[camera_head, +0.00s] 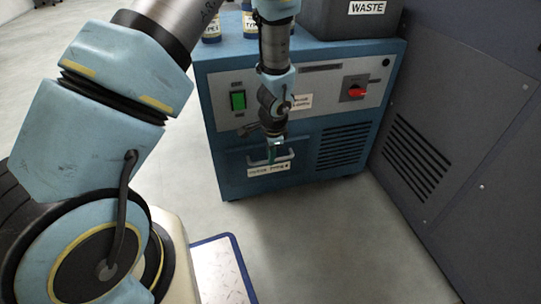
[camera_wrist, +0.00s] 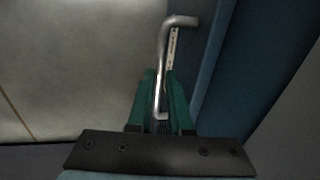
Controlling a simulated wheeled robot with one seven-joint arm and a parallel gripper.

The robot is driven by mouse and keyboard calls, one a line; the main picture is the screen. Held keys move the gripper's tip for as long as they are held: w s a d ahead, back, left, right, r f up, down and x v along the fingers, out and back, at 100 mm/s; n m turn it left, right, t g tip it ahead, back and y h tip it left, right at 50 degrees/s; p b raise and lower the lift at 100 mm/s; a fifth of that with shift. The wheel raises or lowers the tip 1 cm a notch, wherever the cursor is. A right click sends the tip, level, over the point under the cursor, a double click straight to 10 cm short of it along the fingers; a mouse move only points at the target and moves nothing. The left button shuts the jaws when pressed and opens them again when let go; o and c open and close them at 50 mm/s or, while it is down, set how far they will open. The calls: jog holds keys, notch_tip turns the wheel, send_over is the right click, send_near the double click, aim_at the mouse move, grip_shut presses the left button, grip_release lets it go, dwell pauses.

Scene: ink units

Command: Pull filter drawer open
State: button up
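The filter drawer (camera_head: 235,159) is the blue panel low on the front of the blue ink unit. It has a silver bar handle (camera_head: 289,156) and a white label (camera_head: 268,170) under it. The drawer front looks about flush with the cabinet. My gripper (camera_head: 273,152) points down at the handle's middle. In the wrist view its green fingers (camera_wrist: 161,88) lie on both sides of the handle (camera_wrist: 165,45), close against it with little gap. The fingers look shut on the bar; the exact contact is hard to see.
Above the drawer are a green switch (camera_head: 238,100) and a red knob (camera_head: 356,91). A grey WASTE bin (camera_head: 335,22) and bottles (camera_head: 211,31) stand on top. A dark grey cabinet (camera_head: 470,110) flanks the right. The floor (camera_head: 330,235) in front is clear.

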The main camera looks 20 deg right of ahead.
grip_shut()
dwell(0.8)
jog(key=shift+s, duration=0.15)
